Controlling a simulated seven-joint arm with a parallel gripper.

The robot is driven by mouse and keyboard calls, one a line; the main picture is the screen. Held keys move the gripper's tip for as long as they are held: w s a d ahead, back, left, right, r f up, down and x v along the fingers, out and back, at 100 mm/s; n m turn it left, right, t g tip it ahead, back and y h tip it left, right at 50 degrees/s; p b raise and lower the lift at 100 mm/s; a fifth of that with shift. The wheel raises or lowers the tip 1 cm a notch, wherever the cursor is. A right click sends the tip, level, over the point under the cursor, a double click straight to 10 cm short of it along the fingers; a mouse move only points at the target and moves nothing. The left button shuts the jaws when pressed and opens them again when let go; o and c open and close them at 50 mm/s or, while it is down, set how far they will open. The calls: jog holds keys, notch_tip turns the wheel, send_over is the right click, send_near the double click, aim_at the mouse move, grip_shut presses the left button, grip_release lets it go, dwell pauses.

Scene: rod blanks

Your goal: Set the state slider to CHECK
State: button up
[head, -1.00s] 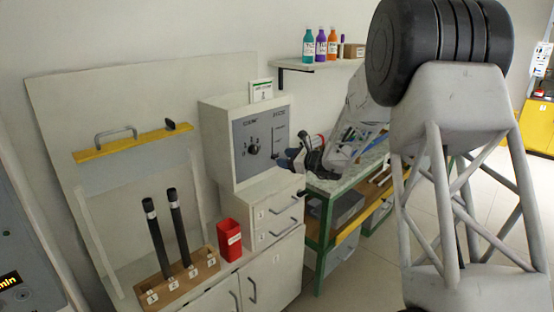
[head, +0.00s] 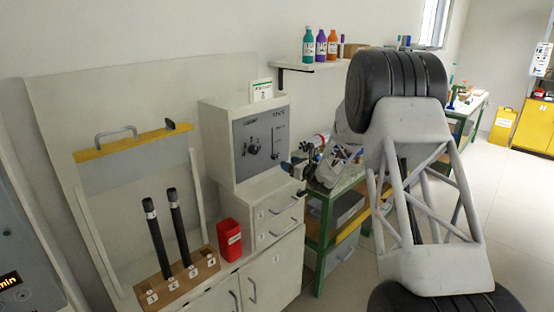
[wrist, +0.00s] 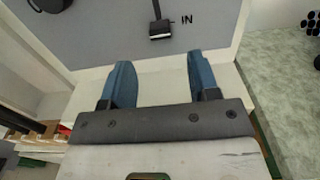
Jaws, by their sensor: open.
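The state slider is on the grey front panel (head: 262,146) of a white box. In the wrist view its dark handle (wrist: 161,30) sits at the lower end of a thin vertical slot, beside the label "IN". The slot (head: 274,140) also shows on the right of the panel in the head view. No CHECK label is readable in either view. My gripper (wrist: 162,75) is open and empty, its two blue fingers apart just below the handle, not around it. In the head view my gripper (head: 287,167) is at the panel's lower right.
A round dark knob (head: 253,147) is left of the slider. Drawers (head: 277,214) are under the box. A red cup (head: 229,238) and a wooden rack (head: 178,279) with two dark rods stand left. A green-framed bench (head: 320,205) is to the right.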

aim_at(277, 157)
jog(key=shift+a, duration=0.1)
jog(key=shift+x, duration=3.8)
grip_shut()
